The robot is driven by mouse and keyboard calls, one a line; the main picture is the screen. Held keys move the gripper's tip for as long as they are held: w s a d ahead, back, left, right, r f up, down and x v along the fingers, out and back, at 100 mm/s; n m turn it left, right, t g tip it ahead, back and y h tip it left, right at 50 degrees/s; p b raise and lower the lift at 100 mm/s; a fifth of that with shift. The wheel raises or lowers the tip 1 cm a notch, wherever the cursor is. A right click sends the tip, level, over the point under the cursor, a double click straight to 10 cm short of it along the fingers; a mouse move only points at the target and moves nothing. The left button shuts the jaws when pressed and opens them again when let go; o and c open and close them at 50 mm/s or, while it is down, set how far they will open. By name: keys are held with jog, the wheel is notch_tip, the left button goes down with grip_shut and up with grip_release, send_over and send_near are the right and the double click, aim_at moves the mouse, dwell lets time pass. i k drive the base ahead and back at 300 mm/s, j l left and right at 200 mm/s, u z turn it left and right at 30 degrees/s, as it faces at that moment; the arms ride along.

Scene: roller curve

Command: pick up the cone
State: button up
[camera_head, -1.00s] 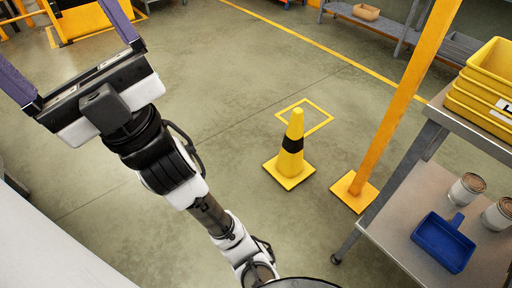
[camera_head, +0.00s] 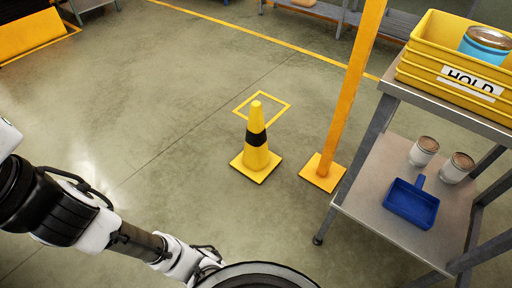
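The yellow cone (camera_head: 256,150) with a black band stands upright on its square yellow base on the concrete floor, near the middle of the head view. A yellow square outline (camera_head: 263,106) is marked on the floor just behind it.
An orange post (camera_head: 350,90) on a square base stands just right of the cone. Floor left of the cone is clear.

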aim_at(255, 162)
jog(key=i+j, duration=0.2)
jog(key=i, duration=0.3)
jog(key=i+j, duration=0.25)
jog(key=i, duration=0.2)
jog(key=i+j+z, duration=0.1)
jog(key=i, duration=0.4)
jog(key=i+j, duration=0.65)
jog(key=i, duration=0.25)
